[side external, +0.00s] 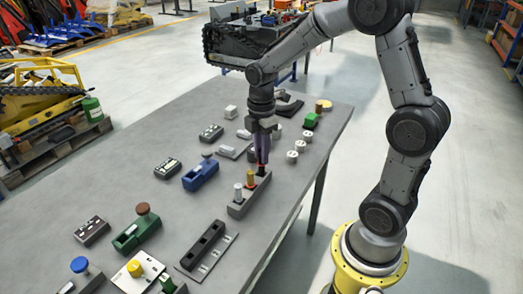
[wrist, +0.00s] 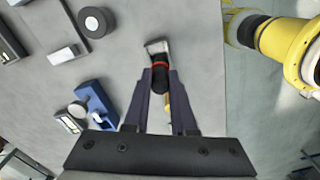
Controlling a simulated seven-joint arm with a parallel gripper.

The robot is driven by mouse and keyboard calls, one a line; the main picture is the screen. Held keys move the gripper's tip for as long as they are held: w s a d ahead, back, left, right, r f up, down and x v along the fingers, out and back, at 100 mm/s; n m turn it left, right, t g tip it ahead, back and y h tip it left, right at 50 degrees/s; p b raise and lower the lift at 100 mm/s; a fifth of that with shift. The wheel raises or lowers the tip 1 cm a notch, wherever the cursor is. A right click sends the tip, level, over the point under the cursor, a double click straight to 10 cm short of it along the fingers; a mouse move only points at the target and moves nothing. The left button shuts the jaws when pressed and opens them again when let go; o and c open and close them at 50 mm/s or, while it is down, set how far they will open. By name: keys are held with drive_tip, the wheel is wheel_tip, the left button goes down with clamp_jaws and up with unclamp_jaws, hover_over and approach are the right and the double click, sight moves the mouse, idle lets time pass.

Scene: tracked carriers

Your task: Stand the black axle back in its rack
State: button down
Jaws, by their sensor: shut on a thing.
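My gripper (side external: 262,158) points down over the far end of a small grey rack (side external: 237,211). It is shut on the black axle (wrist: 160,82), which has a red ring and stands about upright between the fingertips. My gripper also shows in the wrist view (wrist: 160,72). The axle's lower end is at the rack's far end; I cannot tell how deep it sits in the rack. A yellow axle (side external: 250,179) and a white-grey axle (side external: 238,192) stand in the same rack. The yellow one (wrist: 168,103) shows partly between my fingers in the wrist view.
A blue carrier (side external: 201,175) stands left of the rack. A black slotted block (side external: 206,243) on a plate lies nearer the camera. White round pieces (side external: 292,157) and a green block (side external: 311,120) lie beyond to the right. The grey table (side external: 130,185) has bare room at left.

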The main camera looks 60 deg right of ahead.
drive_tip(key=shift+f, duration=1.4)
idle(1.0)
drive_tip(key=c, duration=0.7)
unclamp_jaws()
drive_tip(key=shift+o, duration=0.5)
drive_tip(key=o, duration=0.4)
drive_tip(key=shift+r, duration=3.5)
